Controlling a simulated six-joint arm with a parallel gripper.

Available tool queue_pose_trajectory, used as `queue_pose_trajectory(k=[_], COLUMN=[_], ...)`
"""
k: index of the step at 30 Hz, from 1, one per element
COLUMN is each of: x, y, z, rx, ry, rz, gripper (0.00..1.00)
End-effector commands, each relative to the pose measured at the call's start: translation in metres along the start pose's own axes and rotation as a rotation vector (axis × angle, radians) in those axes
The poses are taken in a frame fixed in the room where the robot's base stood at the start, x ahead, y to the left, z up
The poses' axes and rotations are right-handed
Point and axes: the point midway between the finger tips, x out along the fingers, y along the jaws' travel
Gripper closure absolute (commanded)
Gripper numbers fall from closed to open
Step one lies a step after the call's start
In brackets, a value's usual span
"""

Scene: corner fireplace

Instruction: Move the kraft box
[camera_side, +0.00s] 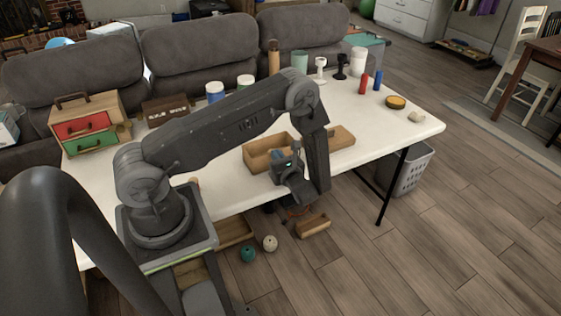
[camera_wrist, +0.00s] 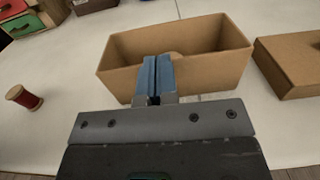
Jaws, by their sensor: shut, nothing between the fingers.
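The kraft box (camera_side: 258,163) is an open-topped brown box standing upright on the white table near its front edge. It also shows in the wrist view (camera_wrist: 215,68), where its inside looks mostly empty; a small rounded tan shape shows near the middle. A flat brown kraft piece like a lid (camera_wrist: 288,62) lies to its right, also seen in the side view (camera_side: 342,137). My gripper (camera_wrist: 153,60) has its blue fingers together with nothing between them. The fingertips overlap the box's near wall in the wrist view; I cannot tell whether they touch it.
A red thread spool (camera_wrist: 24,98) stands left of the box. A drawer cabinet (camera_side: 88,125) is at the table's left. Jars, goblets and bottles line the back. Red and blue cylinders (camera_side: 363,84) and a round yellow-topped tin (camera_side: 396,102) stand right. The table's right front is clear.

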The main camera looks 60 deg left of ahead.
Motion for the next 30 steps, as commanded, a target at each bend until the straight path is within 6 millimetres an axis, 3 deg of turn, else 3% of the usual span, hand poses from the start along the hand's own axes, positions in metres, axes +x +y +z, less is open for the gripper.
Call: queue_pose_trajectory(k=[9,13,30], x=[0.001,0.018,0.186], y=[0.0,0.0,0.001], z=[0.0,0.0,0.0], rx=[0.0,-0.001,-0.003], ry=[0.0,0.0,-0.001], rz=[0.0,0.005,0.006], gripper=[1.0,1.0,1.0])
